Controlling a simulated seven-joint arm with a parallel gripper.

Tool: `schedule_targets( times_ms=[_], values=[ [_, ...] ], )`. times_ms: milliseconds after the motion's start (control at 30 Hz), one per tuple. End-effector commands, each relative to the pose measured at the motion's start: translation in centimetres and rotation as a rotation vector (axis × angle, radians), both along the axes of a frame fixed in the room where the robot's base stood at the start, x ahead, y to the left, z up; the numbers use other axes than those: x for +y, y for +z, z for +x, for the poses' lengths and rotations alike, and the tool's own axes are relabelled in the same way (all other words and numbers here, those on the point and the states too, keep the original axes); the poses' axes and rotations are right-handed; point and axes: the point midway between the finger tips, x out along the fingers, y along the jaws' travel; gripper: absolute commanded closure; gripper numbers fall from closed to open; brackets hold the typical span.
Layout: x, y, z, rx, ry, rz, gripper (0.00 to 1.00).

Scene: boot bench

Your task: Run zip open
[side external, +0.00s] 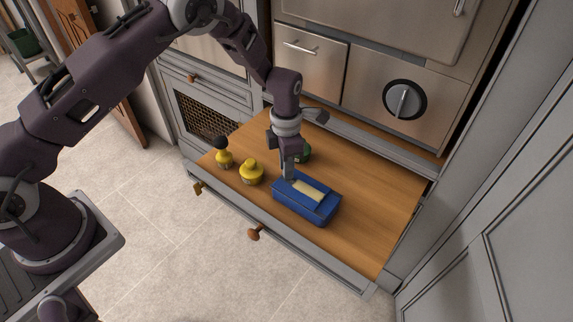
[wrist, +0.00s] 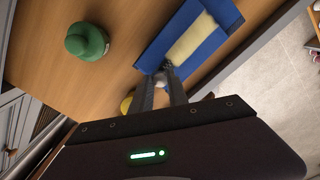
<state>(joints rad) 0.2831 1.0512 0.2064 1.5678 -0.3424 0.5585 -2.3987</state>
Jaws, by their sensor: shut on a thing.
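A blue pouch (side external: 318,211) lies on the wooden bench surface, with a pale cream strip (side external: 308,190) along its top. In the wrist view the pouch (wrist: 152,55) is at the upper middle, and the cream strip (wrist: 192,38) runs lengthwise along it. My gripper (side external: 288,178) points down at the pouch's left end. In the wrist view its fingers (wrist: 164,76) are closed together on a small greyish piece at the near end of the cream strip, which looks like the zip pull. The fingers hide most of that piece.
A green rounded object (wrist: 87,40) stands beside the pouch, partly behind my gripper in the side view.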

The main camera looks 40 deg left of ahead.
Motion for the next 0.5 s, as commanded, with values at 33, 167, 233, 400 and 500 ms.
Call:
schedule_targets(
  times_ms=[33, 167, 233, 400, 500],
  values=[
    [-0.01, 0.02, 0.02, -0.001, 0.000, -0.001, 1.00],
    [0.00, 0.02, 0.02, -0.001, 0.000, -0.001, 1.00],
    [0.00, 0.02, 0.02, -0.001, 0.000, -0.001, 1.00],
    [-0.01, 0.03, 0.03, -0.001, 0.000, -0.001, 1.00],
    [-0.49, 0.01, 0.03, -0.001, -0.001, 0.001, 1.00]
  ],
)
